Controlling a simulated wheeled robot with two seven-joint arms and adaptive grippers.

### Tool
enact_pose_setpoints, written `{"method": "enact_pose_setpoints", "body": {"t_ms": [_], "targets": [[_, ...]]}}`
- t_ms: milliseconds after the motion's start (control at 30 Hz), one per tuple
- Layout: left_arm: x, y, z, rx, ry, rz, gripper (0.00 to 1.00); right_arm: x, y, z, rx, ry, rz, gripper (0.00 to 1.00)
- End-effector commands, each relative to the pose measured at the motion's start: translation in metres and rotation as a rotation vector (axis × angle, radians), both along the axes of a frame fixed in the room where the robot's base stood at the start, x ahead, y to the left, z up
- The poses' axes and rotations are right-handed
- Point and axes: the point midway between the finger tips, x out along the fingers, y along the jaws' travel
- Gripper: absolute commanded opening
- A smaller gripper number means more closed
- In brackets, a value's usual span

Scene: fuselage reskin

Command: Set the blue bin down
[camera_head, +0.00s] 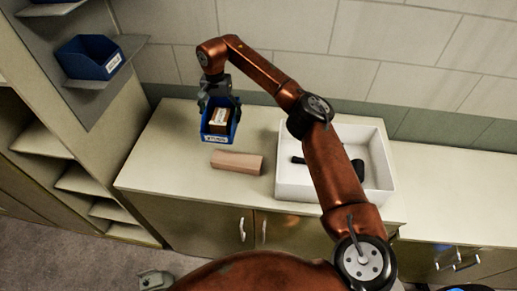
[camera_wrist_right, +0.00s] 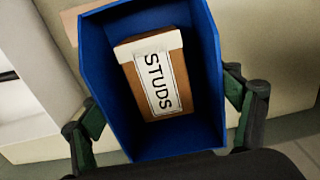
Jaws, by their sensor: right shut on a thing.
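The blue bin (camera_head: 206,133) is in my right gripper (camera_head: 219,97), at the left part of the counter, behind a wooden block. The bin is open-topped and has a white label on its front. A brown and white box marked STUDS (camera_wrist_right: 155,75) is inside it. In the right wrist view, the fingers of my right gripper (camera_wrist_right: 165,115) are on both sides of the blue bin (camera_wrist_right: 205,60). I cannot tell whether the bin's underside touches the counter (camera_head: 160,160).
The pinkish wooden block (camera_head: 237,162) lies just in front of the bin. A white tray (camera_head: 293,187) with dark items stands to the right, under my right arm. Another blue bin (camera_head: 88,57) sits on a grey shelf at upper left. The counter's left end is clear.

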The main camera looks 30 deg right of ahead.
Motion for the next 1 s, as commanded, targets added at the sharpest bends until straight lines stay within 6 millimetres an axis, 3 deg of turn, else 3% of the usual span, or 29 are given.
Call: {"method": "enact_pose_setpoints", "body": {"t_ms": [67,233,633,800,1000], "targets": [[-0.001,0.000,-0.007,0.000,0.002,0.000,1.00,0.001,0.002,-0.006,0.002,-0.003,0.002,0.55],[0.005,-0.001,-0.004,-0.001,-0.005,-0.001,1.00,-0.001,-0.009,-0.011,0.002,-0.001,0.004,0.55],[0.006,-0.001,0.023,-0.001,-0.008,-0.001,1.00,-0.023,-0.091,-0.048,0.001,0.000,0.001,0.55],[0.007,-0.001,0.033,-0.001,-0.010,-0.001,1.00,-0.029,-0.112,-0.078,0.002,0.000,0.001,0.55],[0.008,-0.001,0.037,-0.001,-0.010,0.000,1.00,-0.031,-0.125,-0.094,0.003,-0.003,0.002,0.55]]}}
